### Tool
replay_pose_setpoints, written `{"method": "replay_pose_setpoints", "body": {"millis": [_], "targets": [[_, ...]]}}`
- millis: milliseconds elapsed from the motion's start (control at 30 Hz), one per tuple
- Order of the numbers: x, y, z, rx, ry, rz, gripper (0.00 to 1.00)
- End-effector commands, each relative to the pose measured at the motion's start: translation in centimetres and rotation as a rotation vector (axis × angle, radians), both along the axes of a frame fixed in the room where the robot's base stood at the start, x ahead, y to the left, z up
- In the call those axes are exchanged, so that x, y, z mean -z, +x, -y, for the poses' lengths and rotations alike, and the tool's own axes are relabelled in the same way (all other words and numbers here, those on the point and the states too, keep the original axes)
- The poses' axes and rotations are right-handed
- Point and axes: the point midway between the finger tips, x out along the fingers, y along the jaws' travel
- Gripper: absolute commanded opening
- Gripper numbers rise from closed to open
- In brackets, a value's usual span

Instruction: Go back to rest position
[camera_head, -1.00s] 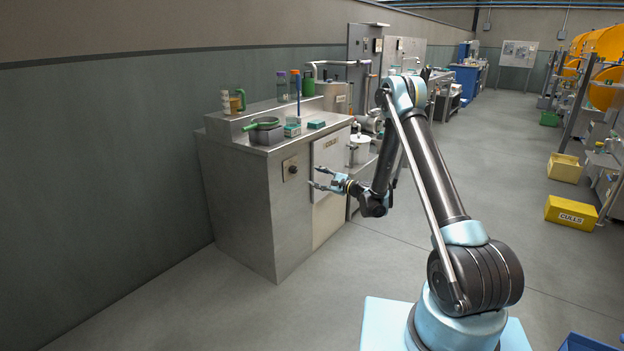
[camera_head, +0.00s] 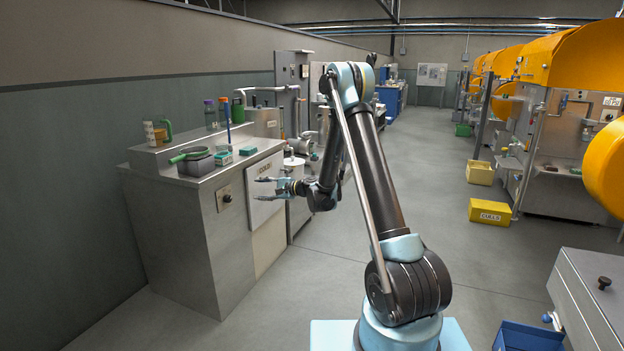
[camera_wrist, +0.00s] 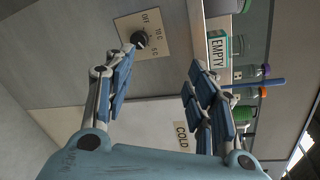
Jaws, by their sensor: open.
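My gripper (camera_head: 272,188) is open and empty. It is held out in front of the grey metal cabinet (camera_head: 195,235), level with the pale door marked COLD (camera_head: 266,182). In the wrist view my gripper (camera_wrist: 160,85) has its two blue-padded fingers spread wide, with nothing between them. Past the left finger, the dial plate (camera_wrist: 140,35) with a black knob shows on the cabinet front. The COLD label (camera_wrist: 182,138) shows beside the right finger. I cannot tell how far the fingertips are from the cabinet.
A pan with a green handle (camera_head: 192,156), small boxes and bottles stand on the cabinet top. A yellow CULLS bin (camera_head: 490,211) sits on the floor to the right. A metal cabinet (camera_head: 595,300) and a blue bin (camera_head: 528,337) are at lower right. The central aisle floor (camera_head: 430,190) is clear.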

Motion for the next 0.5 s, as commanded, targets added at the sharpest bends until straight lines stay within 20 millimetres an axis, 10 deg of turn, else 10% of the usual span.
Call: {"method": "replay_pose_setpoints", "body": {"millis": [500], "targets": [[-7.1,-6.1,7.2,-0.063,-0.309,0.155,0.51]]}}
